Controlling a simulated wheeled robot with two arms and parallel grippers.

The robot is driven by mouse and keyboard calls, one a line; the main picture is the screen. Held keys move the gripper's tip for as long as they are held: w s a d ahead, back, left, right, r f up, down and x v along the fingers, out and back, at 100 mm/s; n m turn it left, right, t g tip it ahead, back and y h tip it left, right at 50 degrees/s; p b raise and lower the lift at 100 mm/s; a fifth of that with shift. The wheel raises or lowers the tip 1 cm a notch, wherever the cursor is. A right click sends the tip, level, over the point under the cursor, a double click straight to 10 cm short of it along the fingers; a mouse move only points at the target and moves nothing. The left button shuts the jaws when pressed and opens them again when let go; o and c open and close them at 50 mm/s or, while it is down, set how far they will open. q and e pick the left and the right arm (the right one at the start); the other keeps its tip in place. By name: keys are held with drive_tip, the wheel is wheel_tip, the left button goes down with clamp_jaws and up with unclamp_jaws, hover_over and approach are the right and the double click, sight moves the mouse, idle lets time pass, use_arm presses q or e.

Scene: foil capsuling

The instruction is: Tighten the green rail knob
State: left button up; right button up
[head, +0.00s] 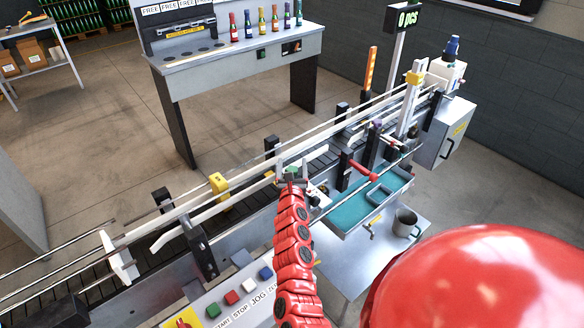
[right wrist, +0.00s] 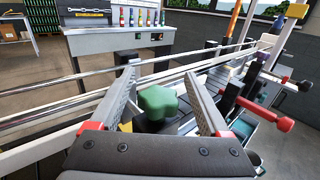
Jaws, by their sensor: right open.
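The green rail knob (right wrist: 158,103) is a lobed star-shaped knob at the conveyor's rail, seen large in the middle of the right wrist view. My right gripper (right wrist: 158,82) is open, with one finger on each side of the knob and a visible gap to it. In the head view my right gripper (head: 292,174) is over the near side of the conveyor, and I cannot make out the knob there. My left gripper is not in view.
Metal guide rails (right wrist: 60,110) run along the conveyor beside the knob. A red T-handle (head: 364,172) and a teal tray (head: 345,218) are to the right. A button panel (head: 240,296) is at the front, a metal mug (head: 405,222) at the right.

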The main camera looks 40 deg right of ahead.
drive_tip(key=shift+w+d, duration=0.35)
drive_tip(key=shift+w, duration=0.2)
drive_tip(key=shift+f, duration=0.1)
clamp_jaws()
